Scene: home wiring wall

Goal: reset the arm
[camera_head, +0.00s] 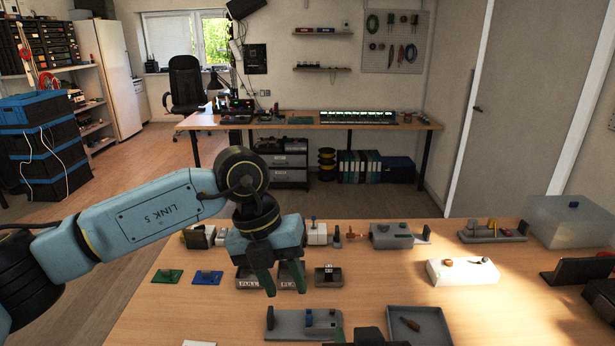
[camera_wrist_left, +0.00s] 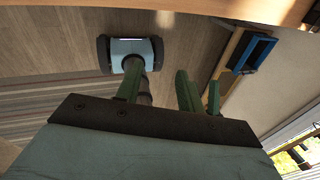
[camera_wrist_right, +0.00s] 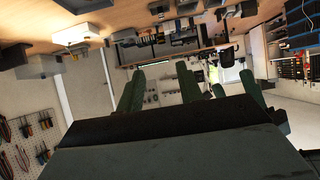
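My left arm comes in from the left of the head view. Its gripper (camera_head: 280,279) points down over the wooden table (camera_head: 137,315), with its two green fingers apart and nothing between them. In the left wrist view the fingers (camera_wrist_left: 160,80) are also apart and empty, with floor behind them. In the right wrist view my right gripper's green fingers (camera_wrist_right: 163,82) are spread with nothing held, and the room shows tilted behind them. I cannot clearly make out the right gripper in the head view.
Near the left gripper are a green board (camera_head: 167,276), a blue board (camera_head: 207,278) and small labelled boxes (camera_head: 249,280). A grey tray (camera_head: 441,333), a white block (camera_head: 461,271) and a grey box (camera_head: 568,222) stand further right. The table's left front is mostly clear.

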